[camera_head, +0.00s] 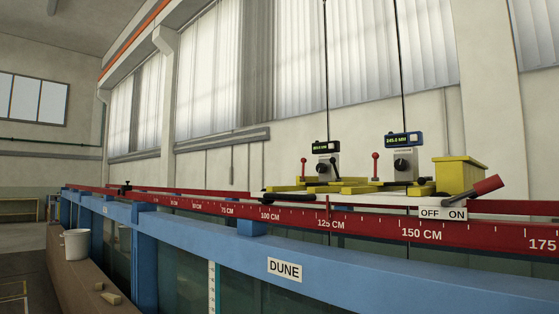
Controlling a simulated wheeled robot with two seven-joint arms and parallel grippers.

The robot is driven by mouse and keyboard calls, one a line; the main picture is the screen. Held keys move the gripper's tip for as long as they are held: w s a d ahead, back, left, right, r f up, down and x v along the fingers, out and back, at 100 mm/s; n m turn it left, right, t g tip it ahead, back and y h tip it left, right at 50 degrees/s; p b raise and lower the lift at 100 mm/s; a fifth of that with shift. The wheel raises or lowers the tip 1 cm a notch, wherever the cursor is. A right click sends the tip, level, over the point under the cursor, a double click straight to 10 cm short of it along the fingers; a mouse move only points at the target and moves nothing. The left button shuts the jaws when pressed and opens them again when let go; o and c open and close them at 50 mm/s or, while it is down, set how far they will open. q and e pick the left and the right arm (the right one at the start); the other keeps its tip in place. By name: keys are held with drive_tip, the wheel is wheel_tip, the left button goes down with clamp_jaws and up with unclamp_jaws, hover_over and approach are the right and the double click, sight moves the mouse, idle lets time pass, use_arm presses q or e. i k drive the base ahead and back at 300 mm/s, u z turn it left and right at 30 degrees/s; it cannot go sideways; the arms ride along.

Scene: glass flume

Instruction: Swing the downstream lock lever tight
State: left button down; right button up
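Two instrument carriages with yellow bases sit on the red rail of the flume. The left carriage (326,163) has a small red-knobbed lever (304,164) standing upright on its left side. The right carriage (404,166) has a similar red-knobbed lever (376,160), also upright. Each carriage has a digital readout and a dark knob. I cannot tell which carriage is the downstream one, or how tight either lever is. Neither of my grippers shows in this view.
A larger red-handled lever (487,186) slants up right beside an OFF/ON label (442,214) and a yellow box (459,172). The red scale rail (290,215) runs along the blue flume frame (190,230).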

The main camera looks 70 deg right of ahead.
sight(333, 160)
drive_tip(key=i, duration=1.7)
drive_tip(key=z, duration=3.7)
